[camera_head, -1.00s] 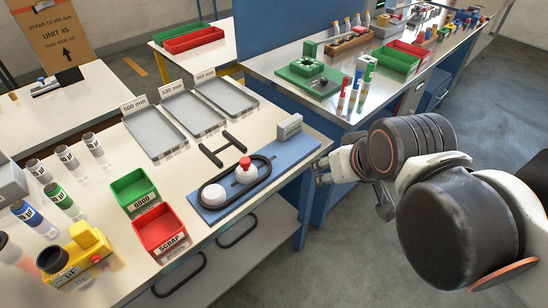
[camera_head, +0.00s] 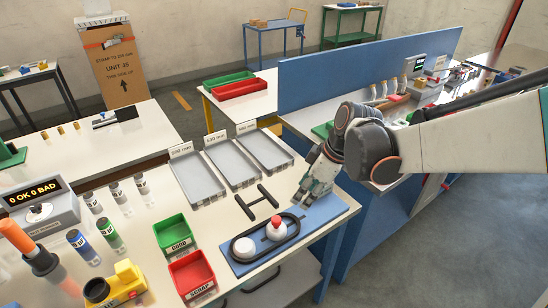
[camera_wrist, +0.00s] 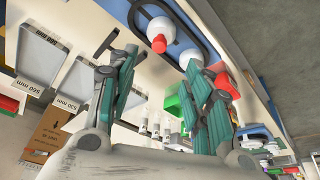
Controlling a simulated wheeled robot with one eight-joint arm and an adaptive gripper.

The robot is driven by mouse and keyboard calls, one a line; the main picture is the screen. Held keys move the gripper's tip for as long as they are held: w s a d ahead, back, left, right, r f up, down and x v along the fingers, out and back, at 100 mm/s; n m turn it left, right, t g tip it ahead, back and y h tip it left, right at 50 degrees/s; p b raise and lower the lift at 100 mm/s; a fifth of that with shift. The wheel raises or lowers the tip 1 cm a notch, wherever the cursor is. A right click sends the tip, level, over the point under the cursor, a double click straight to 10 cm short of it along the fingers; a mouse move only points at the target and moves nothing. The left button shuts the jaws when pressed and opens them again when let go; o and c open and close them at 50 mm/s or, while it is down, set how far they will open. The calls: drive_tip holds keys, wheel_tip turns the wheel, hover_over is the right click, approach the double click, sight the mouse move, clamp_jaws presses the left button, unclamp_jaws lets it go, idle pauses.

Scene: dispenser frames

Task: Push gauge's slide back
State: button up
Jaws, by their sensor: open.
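The gauge is a blue base plate (camera_head: 335,210) on the bench, with a black oval loop (camera_head: 290,241) lying on it. Inside the loop sit a plain white dome (camera_head: 243,247) and a white dome with a red knob (camera_head: 276,229); I cannot tell which part is the slide. In the wrist view the red knob (camera_wrist: 159,43) and plain dome (camera_wrist: 190,58) show beyond my fingers. My gripper (camera_head: 309,190) is open and empty, over the plate's far right part, apart from the domes. It hides the grey block at that end.
Green GOOD (camera_head: 173,236) and red SCRAP (camera_head: 191,276) bins stand to the left. Grey trays (camera_head: 200,178) stand behind.

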sight(277, 219)
drive_tip(key=w+a+f, duration=0.1)
drive_tip(key=a+f, duration=0.1)
drive_tip(key=f, duration=0.3)
drive_tip(key=w+a+f+n+b, duration=0.1)
drive_tip(key=a+f, duration=0.1)
drive_tip(key=f, duration=0.3)
drive_tip(key=w+a+f+n+g+b, duration=0.1)
drive_tip(key=a+f, duration=0.2)
drive_tip(key=f, duration=0.1)
drive_tip(key=shift+w+f+y, duration=0.2)
drive_tip(key=shift+f+y, duration=0.1)
drive_tip(key=shift+f, duration=0.1)
